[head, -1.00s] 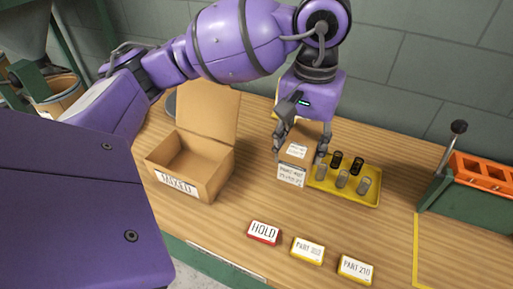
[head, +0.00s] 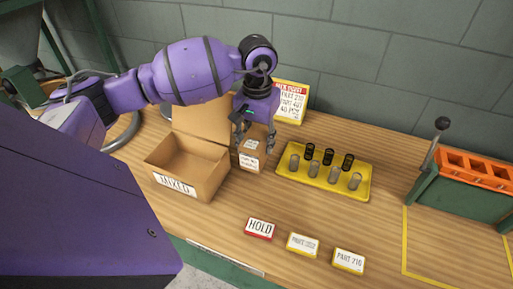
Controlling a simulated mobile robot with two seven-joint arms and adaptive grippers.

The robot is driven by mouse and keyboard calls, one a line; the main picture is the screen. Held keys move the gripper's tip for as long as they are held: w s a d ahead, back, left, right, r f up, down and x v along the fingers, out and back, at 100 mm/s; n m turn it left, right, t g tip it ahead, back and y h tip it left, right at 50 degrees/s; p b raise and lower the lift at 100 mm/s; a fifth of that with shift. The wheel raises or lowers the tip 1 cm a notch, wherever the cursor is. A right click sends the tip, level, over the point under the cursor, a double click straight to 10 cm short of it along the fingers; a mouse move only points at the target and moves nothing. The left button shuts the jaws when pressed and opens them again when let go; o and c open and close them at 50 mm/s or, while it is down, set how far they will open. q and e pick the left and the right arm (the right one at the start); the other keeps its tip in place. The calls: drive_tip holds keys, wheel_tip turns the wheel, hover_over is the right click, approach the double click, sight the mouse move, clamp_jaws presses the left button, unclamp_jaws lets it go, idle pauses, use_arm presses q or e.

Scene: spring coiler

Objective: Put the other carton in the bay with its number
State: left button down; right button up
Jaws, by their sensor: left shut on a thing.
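A small brown carton (head: 248,161) with white labels stands or hangs just right of the open MIXED box; its label is too small to read now. My left gripper (head: 254,146) points down over the carton and is shut on it. I cannot tell whether the carton touches the table. Three number blocks lie along the front edge: a red HOLD block (head: 260,229), a yellow block (head: 303,244) whose number is blurred, and a yellow PART 210 block (head: 348,261). My right gripper is not in view.
The open MIXED box (head: 173,187) stands at left. A yellow tray (head: 318,187) holds several dark and pale springs. A yellow-edged order sign (head: 290,103) stands behind. A green and orange machine (head: 465,195) with a lever is at right. The table between tray and blocks is clear.

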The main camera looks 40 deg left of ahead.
use_arm(q)
drive_tip(key=shift+f, duration=1.5)
drive_tip(key=shift+f, duration=0.1)
drive_tip(key=shift+f, duration=0.15)
drive_tip(key=c, duration=1.2)
unclamp_jaws()
drive_tip(key=shift+o, duration=1.4)
